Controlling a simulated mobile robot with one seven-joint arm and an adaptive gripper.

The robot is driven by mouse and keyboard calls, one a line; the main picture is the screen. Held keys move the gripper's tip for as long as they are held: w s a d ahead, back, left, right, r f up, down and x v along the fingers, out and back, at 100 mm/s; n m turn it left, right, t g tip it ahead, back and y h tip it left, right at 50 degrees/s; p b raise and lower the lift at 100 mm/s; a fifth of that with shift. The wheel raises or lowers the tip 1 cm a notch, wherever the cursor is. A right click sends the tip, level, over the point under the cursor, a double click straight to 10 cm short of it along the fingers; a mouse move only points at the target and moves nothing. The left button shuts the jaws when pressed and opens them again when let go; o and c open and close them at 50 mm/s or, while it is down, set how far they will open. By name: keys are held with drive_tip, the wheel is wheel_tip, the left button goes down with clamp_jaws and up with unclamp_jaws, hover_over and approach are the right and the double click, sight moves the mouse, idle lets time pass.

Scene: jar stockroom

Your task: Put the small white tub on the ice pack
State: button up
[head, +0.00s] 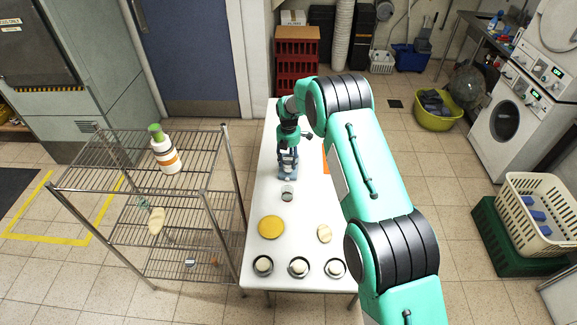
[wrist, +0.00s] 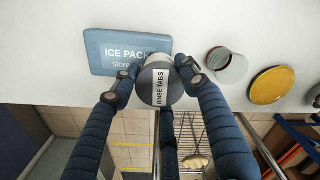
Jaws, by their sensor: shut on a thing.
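In the wrist view, my gripper (wrist: 157,72) is shut around a small round tub (wrist: 150,92) with a white label reading "RINSE TABS". The tub looks grey-white in the shade. The blue ice pack (wrist: 108,48), with white lettering, lies flat on the white table just beyond it. In the picture the tub overlaps the pack's near right corner; I cannot tell whether they touch. In the head view, my gripper (head: 288,163) is low over the table's middle, and the held tub is mostly hidden there.
An open grey cup (wrist: 227,66) and a yellow disc (wrist: 272,86) are to the right in the wrist view. In the head view, several dark dishes with pale round things (head: 298,267) line the table's front. A wire shelf (head: 205,160) stands left of the table (head: 258,200).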

sight(288, 165)
drive_tip(key=shift+f, duration=1.55)
drive_tip(key=shift+f, duration=0.2)
drive_tip(key=o, duration=1.3)
drive_tip(key=shift+o, duration=0.2)
drive_tip(key=shift+r, duration=0.1)
wheel_tip(288, 165, up, 12)
drive_tip(key=shift+r+p, duration=0.1)
drive_tip(key=shift+p, duration=0.3)
